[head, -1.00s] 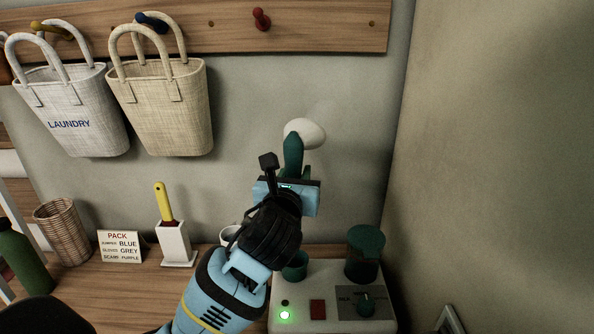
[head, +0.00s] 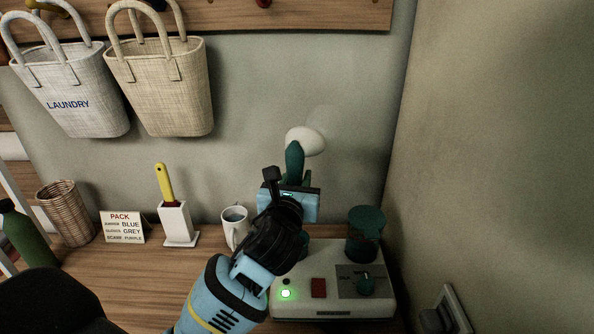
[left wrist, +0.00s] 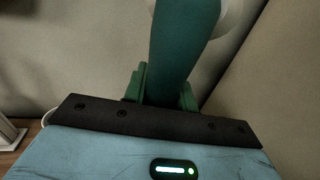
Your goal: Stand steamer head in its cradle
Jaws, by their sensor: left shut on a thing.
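The steamer head has a white rounded top (head: 306,141) and a dark green handle (head: 294,160). My left gripper (head: 291,184) is shut on the handle and holds it roughly upright above the back left of the steamer base (head: 335,304). In the left wrist view the green handle (left wrist: 182,50) rises from between the green finger pads of the gripper (left wrist: 160,90). The cradle, a green cup on the left of the base, is mostly hidden behind my wrist. I cannot tell the gap between handle and cradle. My right gripper is not in view.
A dark green lidded tank (head: 365,236) stands at the base's back right. A white mug (head: 235,232) is close left of my wrist. A brush holder (head: 177,224), sign (head: 122,227) and wicker basket (head: 66,214) stand further left. The wall (head: 490,150) bounds the right.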

